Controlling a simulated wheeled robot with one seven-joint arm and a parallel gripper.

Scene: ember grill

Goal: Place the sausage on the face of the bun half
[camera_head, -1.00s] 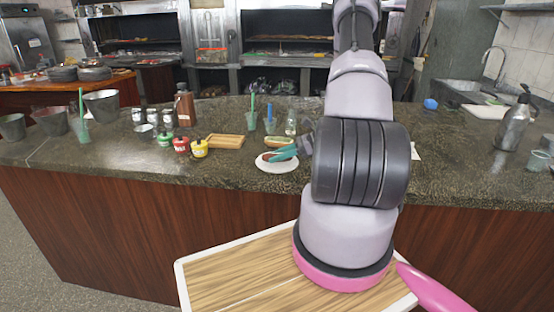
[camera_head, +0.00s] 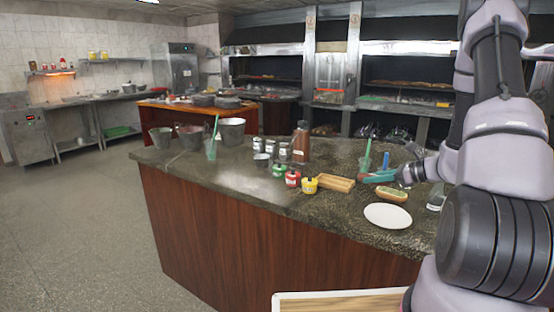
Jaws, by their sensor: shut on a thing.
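The bun half (camera_head: 392,194) lies on the counter just behind the white plate (camera_head: 388,216), with its pale face up. My gripper (camera_head: 378,177) has teal fingers and reaches in from the right, above and a little behind the bun half. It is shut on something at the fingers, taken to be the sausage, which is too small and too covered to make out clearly. The plate is bare.
A wooden tray (camera_head: 336,183) and a yellow jar (camera_head: 310,186) stand left of the bun half. A brown bottle (camera_head: 301,143) is further back. A glass (camera_head: 436,197) stands to the right. The counter's front edge runs below the plate.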

